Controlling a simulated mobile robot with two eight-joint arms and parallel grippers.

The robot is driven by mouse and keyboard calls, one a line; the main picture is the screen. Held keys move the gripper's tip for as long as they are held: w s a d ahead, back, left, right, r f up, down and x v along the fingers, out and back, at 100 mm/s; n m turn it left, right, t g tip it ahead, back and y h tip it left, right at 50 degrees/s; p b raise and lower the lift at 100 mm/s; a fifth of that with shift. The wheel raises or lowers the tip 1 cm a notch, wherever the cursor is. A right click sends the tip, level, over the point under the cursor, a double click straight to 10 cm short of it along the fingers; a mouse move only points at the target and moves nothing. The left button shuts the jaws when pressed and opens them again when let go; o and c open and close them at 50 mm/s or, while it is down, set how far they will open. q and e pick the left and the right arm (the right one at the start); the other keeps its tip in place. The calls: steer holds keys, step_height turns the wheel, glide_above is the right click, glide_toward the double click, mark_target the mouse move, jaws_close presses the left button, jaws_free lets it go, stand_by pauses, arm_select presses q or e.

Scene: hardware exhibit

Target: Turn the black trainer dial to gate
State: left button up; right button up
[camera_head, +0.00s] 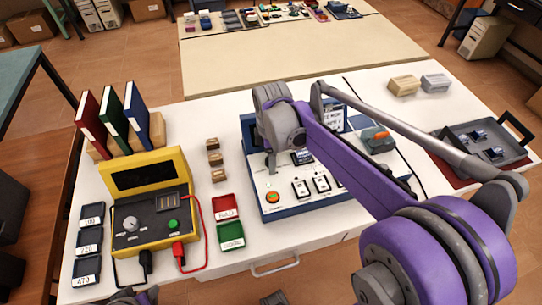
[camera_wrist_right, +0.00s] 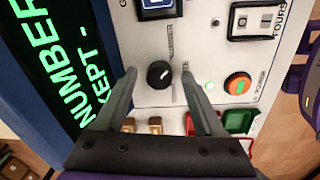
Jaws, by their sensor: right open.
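The trainer (camera_head: 285,205) is a blue-edged white panel on the white table in the head view. Its round black dial (camera_wrist_right: 159,75) shows in the right wrist view, with a small white mark on its face; the small printed labels around it are too blurred to read. My right gripper (camera_wrist_right: 158,88) is open, its two fingers on either side of the dial with visible gaps; I cannot tell how far above the panel they are. In the head view my right arm and wrist hide the dial. Only a partial grey-and-purple piece, possibly my left gripper, shows at the bottom edge.
The trainer's green-lettered display (camera_wrist_right: 62,65) reads "NUMBER KEPT -". An orange-ringed green button (camera_wrist_right: 238,86) and a switch (camera_wrist_right: 255,20) are near the dial. A yellow meter box (camera_head: 150,205), red tray (camera_head: 226,207) and green tray (camera_head: 230,236) stand left of the trainer.

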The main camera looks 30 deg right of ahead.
jaws_close()
steer(key=shift+m, duration=0.3)
steer(key=m, duration=0.3)
steer(key=shift+p, duration=0.35)
steer(key=shift+m, duration=2.5)
jaws_free()
